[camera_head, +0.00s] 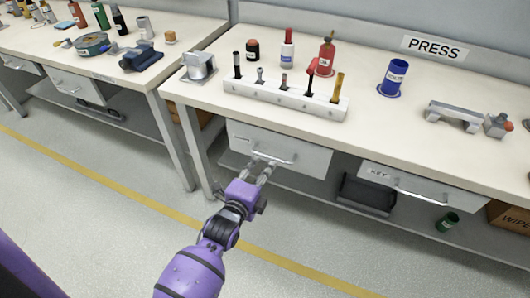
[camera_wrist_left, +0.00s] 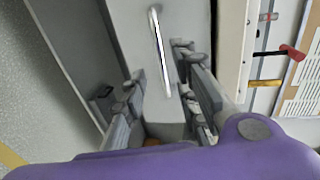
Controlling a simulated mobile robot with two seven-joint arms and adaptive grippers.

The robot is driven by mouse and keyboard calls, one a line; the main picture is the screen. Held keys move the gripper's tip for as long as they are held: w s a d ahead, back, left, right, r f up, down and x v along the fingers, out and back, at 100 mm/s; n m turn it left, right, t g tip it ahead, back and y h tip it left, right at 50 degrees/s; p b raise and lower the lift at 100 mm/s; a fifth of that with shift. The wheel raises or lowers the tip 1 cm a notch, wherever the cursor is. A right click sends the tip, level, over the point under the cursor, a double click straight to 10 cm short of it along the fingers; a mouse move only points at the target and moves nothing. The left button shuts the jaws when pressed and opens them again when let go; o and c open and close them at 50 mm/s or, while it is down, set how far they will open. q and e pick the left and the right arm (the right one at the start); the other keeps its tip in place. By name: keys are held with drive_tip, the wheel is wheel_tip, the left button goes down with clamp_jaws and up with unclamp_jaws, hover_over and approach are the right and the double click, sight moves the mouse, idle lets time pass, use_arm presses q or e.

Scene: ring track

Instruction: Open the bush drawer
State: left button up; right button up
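A light grey drawer (camera_head: 305,157) with a bar handle (camera_head: 282,157) sits under the right-hand bench, its front looking flush below the worktop. Its label cannot be read, so I cannot tell for sure that it is the bush drawer. My left gripper (camera_head: 263,167) is at the left part of this handle. In the left wrist view the fingers (camera_wrist_left: 162,85) stand apart, with the bright handle (camera_wrist_left: 158,45) running between them on the drawer front (camera_wrist_left: 185,20). I cannot tell whether a finger touches the handle. My right gripper is not in view.
A KEY drawer (camera_head: 420,188) is to the right, with a dark bin (camera_head: 367,195) on the shelf below. On the worktop (camera_head: 390,125) stand a white tool rack (camera_head: 285,101), bottles and a blue can (camera_head: 392,77). The floor before the bench is clear.

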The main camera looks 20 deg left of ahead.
sight(272, 157)
use_arm(q)
drive_tip(key=shift+w+d+r, duration=0.1)
drive_tip(key=shift+w+d, duration=0.35)
drive_tip(key=shift+w, duration=0.1)
drive_tip(key=x, duration=0.6)
drive_tip(key=shift+w+a+b, duration=0.15)
drive_tip(key=shift+b, duration=0.2)
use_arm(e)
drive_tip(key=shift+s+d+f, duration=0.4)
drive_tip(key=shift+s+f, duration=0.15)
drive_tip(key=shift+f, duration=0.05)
use_arm(q)
clamp_jaws()
